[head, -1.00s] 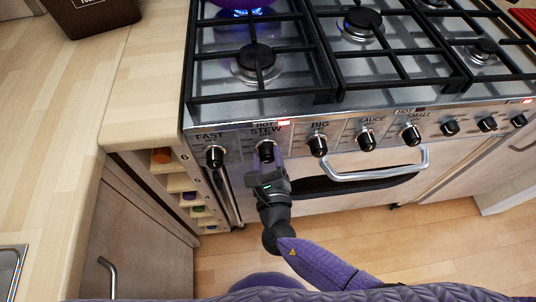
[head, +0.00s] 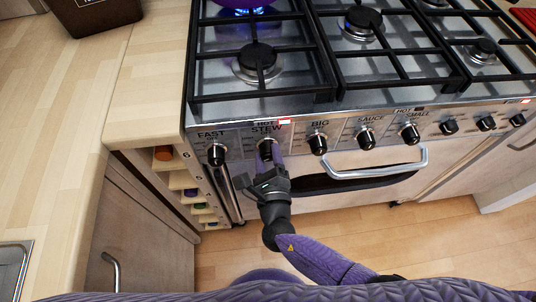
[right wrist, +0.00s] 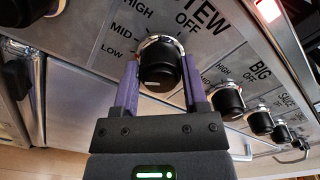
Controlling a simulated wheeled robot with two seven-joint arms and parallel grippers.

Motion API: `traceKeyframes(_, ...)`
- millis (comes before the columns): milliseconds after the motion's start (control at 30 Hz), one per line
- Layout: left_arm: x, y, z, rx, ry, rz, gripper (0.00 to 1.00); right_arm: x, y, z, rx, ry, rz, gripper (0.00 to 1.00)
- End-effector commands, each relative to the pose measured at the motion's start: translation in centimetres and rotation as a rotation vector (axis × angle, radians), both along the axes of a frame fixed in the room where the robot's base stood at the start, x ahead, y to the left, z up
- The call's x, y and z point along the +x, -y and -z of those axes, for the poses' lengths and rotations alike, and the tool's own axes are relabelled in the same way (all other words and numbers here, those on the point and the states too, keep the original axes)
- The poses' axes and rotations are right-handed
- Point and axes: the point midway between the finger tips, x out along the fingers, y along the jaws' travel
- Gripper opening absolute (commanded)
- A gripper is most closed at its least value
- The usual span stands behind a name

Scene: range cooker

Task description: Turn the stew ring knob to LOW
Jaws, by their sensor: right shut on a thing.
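The stew ring knob (head: 266,150) is a black knob with a silver collar under the STEW label on the cooker's front panel. It also shows in the right wrist view (right wrist: 161,70), with HIGH, MID and LOW to its left and OFF to its upper right. My right gripper (head: 268,158) is in front of the panel. Its two purple fingers stand on either side of the knob and are shut on it, as the right wrist view shows (right wrist: 162,88). A small pale mark shows low on the knob; which label the knob points to is unclear. My left gripper is out of view.
The FAST knob (head: 216,154) is close on the left and the BIG knob (head: 318,144) on the right. A silver oven handle (head: 377,170) juts out to the lower right. A blue flame burns under a purple pot (head: 242,4) at the back.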

Motion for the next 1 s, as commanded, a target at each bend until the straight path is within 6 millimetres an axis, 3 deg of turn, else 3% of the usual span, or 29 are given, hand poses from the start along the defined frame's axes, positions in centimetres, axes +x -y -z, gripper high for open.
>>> traceKeyframes(33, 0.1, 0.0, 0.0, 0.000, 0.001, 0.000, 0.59, -0.1, 0.0, 0.1, -0.001, -0.003, -0.001, 0.00)
traceKeyframes(67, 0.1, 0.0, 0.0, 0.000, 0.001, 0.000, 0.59, -0.1, 0.0, 0.1, -0.001, -0.003, -0.001, 0.58)
traceKeyframes(200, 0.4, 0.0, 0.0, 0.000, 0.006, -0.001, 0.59, 0.0, 0.0, 0.1, 0.000, -0.002, -0.001, 0.88)
traceKeyframes(233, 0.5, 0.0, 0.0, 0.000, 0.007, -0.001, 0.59, 0.0, 0.0, 0.1, 0.000, -0.002, -0.001, 0.91)
traceKeyframes(567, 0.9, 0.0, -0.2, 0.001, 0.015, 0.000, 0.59, -0.8, 0.1, 0.0, 0.000, -0.003, 0.000, 0.91)
traceKeyframes(800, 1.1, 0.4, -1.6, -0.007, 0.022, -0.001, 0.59, -6.7, 0.5, -0.1, 0.000, -0.004, -0.002, 0.91)
traceKeyframes(1000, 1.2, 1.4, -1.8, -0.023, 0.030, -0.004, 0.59, -9.7, 0.8, 0.0, 0.001, -0.004, -0.001, 0.91)
